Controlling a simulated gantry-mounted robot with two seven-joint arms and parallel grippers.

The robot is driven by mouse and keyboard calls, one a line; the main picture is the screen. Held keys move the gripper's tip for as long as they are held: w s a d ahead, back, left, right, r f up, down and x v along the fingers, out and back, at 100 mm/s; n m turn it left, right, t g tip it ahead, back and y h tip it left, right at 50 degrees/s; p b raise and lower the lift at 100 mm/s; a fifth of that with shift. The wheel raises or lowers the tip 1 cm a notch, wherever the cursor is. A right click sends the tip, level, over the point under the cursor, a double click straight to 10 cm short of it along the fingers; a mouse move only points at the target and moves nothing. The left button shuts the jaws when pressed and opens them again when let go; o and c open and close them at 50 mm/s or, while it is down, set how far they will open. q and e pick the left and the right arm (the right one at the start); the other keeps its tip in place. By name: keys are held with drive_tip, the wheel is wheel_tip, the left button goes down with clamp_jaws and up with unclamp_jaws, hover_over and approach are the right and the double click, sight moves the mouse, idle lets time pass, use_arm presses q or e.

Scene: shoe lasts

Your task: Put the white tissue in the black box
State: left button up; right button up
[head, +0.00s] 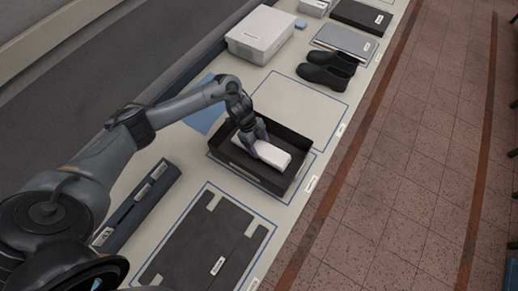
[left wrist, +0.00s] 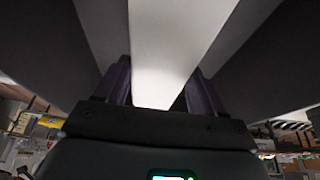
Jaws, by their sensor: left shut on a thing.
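The white tissue (head: 268,152) is a white oblong pack. In the head view it is inside the black box (head: 288,184), a shallow open tray on the light table. My left gripper (head: 255,148) reaches down into the box and is shut on the tissue. In the left wrist view the tissue (left wrist: 165,50) runs as a white strip between the two fingers of the left gripper (left wrist: 160,88). Whether the tissue touches the box floor I cannot tell. My right gripper is not in view.
A dark flat mat (head: 200,245) lies nearer on the table, and a dark long case (head: 137,207) lies to its left. Beyond the box are an empty outlined area (head: 300,110), a white lidded box (head: 262,35), black shoes (head: 328,68) and a grey folder (head: 345,40).

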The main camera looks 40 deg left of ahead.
sight(257, 146)
use_arm(q)
drive_tip(key=shift+f, duration=1.8)
drive_tip(key=o, duration=1.1)
drive_tip(key=shift+f, duration=0.1)
drive_tip(key=shift+a+r, duration=0.1)
drive_tip(key=shift+r, duration=0.35)
drive_tip(key=v, duration=1.1)
drive_tip(key=shift+a+r, duration=0.1)
drive_tip(key=shift+r, duration=0.1)
